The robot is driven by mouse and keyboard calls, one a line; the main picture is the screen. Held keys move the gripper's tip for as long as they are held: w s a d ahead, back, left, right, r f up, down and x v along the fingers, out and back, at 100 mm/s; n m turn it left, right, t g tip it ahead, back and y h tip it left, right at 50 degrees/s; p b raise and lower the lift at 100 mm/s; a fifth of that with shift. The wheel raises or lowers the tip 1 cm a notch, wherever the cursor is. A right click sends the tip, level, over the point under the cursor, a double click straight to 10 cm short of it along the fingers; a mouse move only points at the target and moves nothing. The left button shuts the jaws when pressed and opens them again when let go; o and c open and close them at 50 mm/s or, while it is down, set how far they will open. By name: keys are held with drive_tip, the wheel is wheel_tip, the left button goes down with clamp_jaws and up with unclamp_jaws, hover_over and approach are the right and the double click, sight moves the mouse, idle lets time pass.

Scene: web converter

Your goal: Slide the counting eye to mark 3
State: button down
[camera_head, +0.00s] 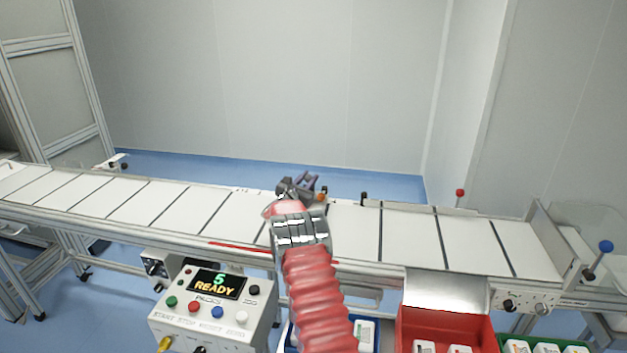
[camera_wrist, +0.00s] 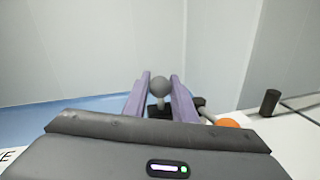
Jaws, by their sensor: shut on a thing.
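My gripper (camera_head: 304,181) is at the far edge of the conveyor, with my red sleeved arm reaching across the belt. The knob appears to belong to the counting eye, whose body is mostly hidden. An orange part (camera_wrist: 228,123) shows just right of the fingers; it also shows in the head view (camera_head: 322,196). Small marks (camera_head: 240,190) run along the far rail left of my gripper, too small to read. Mark 3 cannot be picked out.
A dark post (camera_head: 363,199) stands on the far rail to the right; it also shows in the wrist view (camera_wrist: 270,102). The control box (camera_head: 213,306) in front reads "5 READY". A red bin (camera_head: 404,330) stands at front right. The belt (camera_head: 130,200) is empty to the left.

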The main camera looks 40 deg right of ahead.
drive_tip(key=shift+r, duration=0.1)
drive_tip(key=c, duration=1.5)
unclamp_jaws()
drive_tip(key=shift+o, duration=0.2)
drive_tip(key=v, duration=1.3)
drive_tip(key=shift+s+a, duration=0.2)
drive_tip(key=shift+a, duration=0.1)
